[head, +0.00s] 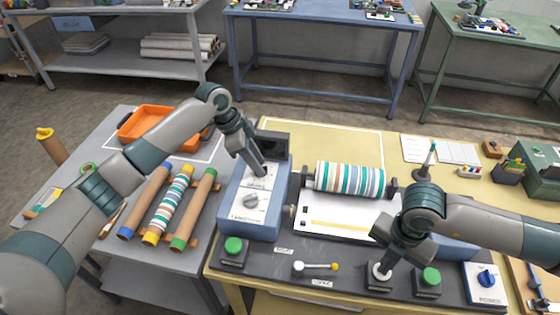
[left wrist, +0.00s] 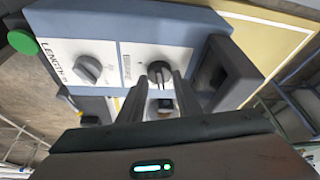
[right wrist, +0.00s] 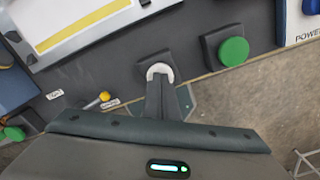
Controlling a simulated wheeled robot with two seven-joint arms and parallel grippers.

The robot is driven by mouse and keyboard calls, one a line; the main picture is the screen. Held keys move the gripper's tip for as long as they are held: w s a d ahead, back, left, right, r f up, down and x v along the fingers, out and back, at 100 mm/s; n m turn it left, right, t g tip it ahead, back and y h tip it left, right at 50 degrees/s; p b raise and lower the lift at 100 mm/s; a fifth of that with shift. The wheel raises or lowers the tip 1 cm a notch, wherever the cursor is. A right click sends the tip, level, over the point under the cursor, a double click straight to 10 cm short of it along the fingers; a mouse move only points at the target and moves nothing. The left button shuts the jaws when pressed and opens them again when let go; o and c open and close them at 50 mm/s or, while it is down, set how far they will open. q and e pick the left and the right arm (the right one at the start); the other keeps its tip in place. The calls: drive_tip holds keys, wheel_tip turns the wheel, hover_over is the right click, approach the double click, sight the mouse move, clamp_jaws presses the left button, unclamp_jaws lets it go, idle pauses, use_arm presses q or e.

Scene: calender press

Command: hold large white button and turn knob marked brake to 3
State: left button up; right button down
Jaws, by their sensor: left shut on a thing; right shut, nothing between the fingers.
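A large white button (head: 379,273) sits on a dark block at the panel's front edge; it also shows in the right wrist view (right wrist: 160,70). My right gripper (head: 385,266) is shut and empty, its fingertips against the button and hiding part of it. The dark far knob (left wrist: 160,69) on the blue box (head: 240,216) has a label too small to read surely. My left gripper (head: 261,173) is shut on this knob, which it mostly hides in the head view. I cannot tell the knob's setting.
A second dark knob (head: 251,201), marked LENGTH, is nearer on the box. Green buttons (head: 233,246) (head: 430,277) flank the front panel. A small lever with a yellow ball (head: 334,266) lies between them. A striped roll (head: 345,178) is behind, and a blue power switch (head: 487,279) is at right.

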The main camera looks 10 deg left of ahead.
use_arm(q)
drive_tip(key=m+g, duration=0.2)
drive_tip(key=m, duration=0.2)
drive_tip(key=shift+w+d+m, duration=0.1)
drive_tip(key=shift+m, duration=0.3)
use_arm(e)
drive_tip(key=shift+s+f, duration=0.25)
drive_tip(key=shift+f, duration=0.05)
use_arm(q)
drive_tip(key=o, duration=1)
drive_tip(key=v, duration=1.2)
